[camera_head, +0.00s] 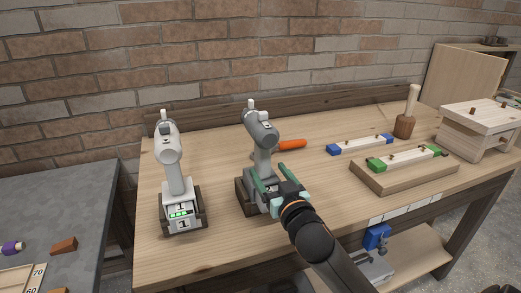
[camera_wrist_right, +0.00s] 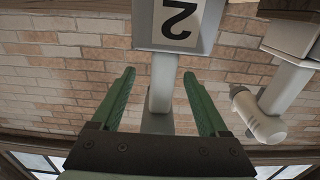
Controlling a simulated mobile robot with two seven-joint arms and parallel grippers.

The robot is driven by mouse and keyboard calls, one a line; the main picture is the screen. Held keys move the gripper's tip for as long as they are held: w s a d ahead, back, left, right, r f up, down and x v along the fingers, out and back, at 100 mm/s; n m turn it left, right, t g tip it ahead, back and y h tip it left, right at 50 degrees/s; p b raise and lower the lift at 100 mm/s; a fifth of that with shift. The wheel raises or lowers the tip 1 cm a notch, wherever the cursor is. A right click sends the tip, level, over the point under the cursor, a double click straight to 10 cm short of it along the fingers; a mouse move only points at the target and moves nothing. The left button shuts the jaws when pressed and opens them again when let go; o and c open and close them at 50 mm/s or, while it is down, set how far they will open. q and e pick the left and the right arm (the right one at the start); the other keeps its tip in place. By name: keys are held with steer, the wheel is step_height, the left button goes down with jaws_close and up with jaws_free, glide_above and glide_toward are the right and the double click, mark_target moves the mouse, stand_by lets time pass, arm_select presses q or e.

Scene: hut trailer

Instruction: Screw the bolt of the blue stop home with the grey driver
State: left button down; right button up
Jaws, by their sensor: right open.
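The grey driver (camera_head: 262,132) stands upright in a dark wooden holder on the bench, its battery base marked 2. My right gripper (camera_head: 271,177) is open at its handle. In the right wrist view, the green fingers (camera_wrist_right: 162,100) are spread on either side of the grey handle (camera_wrist_right: 162,82), with the label 2 (camera_wrist_right: 180,22) upside down above. I cannot tell whether a finger touches it. A pale wooden bar with blue ends (camera_head: 360,144), apparently the blue stop, lies toward the back right; small brown pegs or bolts stand on it. My left gripper is not in view.
A white driver (camera_head: 172,165) marked 1 stands in a holder to the left. An orange-handled tool (camera_head: 292,145) lies behind the grey driver. A green-ended bar (camera_head: 378,163) sits on a wooden board (camera_head: 400,176). A mallet (camera_head: 406,120) and wooden block (camera_head: 480,122) stand at the right.

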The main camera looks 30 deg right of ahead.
steer(key=shift+a+x, duration=0.15)
steer(key=shift+x, duration=1.2)
steer(key=shift+a+x, duration=0.1)
steer(key=shift+x, duration=1.25)
steer(key=shift+f, duration=0.1)
jaws_close()
steer(key=shift+w+r, duration=0.1)
steer(key=shift+r, duration=0.1)
